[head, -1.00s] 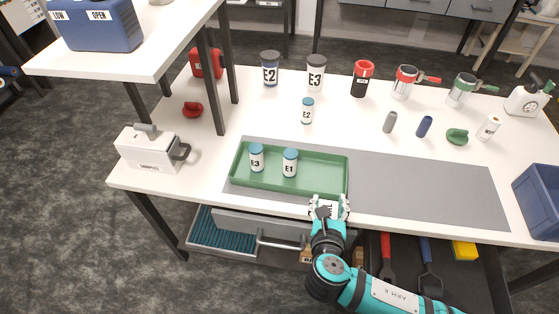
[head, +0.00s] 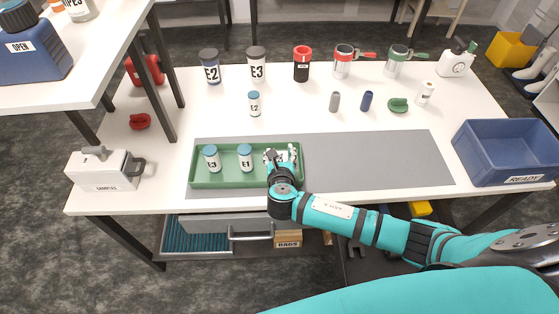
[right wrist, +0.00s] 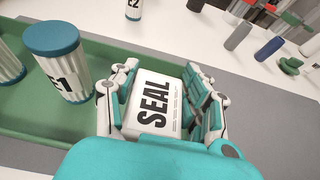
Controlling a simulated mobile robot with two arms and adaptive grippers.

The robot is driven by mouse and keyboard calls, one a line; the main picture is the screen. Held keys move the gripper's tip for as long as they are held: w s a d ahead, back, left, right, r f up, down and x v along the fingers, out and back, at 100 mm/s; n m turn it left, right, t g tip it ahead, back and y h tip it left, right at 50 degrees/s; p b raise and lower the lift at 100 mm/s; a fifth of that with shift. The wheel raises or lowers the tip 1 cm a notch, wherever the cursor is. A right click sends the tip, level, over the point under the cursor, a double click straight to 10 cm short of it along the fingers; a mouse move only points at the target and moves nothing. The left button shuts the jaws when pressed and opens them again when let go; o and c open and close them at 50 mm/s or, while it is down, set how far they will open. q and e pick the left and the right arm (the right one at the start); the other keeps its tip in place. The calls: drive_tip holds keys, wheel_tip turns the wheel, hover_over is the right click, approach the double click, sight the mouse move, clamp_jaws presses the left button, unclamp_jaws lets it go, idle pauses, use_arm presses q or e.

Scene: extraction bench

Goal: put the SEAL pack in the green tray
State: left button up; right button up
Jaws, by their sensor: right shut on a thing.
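The SEAL pack (right wrist: 156,103) is a white box with black lettering, held between the fingers of my right gripper (right wrist: 160,92) in the right wrist view. In the head view my right gripper (head: 281,158) is over the right end of the green tray (head: 232,181), and the pack is mostly hidden there. I cannot tell whether the pack touches the tray floor. The tray holds a jar marked E3 (head: 211,158) and a jar marked E1 (head: 245,157), both upright with blue lids, left of the gripper. My left gripper is not in view.
A grey mat (head: 380,160) lies bare right of the tray. A blue READY bin (head: 505,150) stands at the right end. A small E2 jar (head: 254,103) is behind the tray. A white SAMPLES box (head: 104,170) stands left. Bottles and tools line the back.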

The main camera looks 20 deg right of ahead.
drive_tip(key=shift+f, duration=1.75)
drive_tip(key=o, duration=1.2)
drive_tip(key=shift+s, duration=0.15)
drive_tip(key=v, duration=1.2)
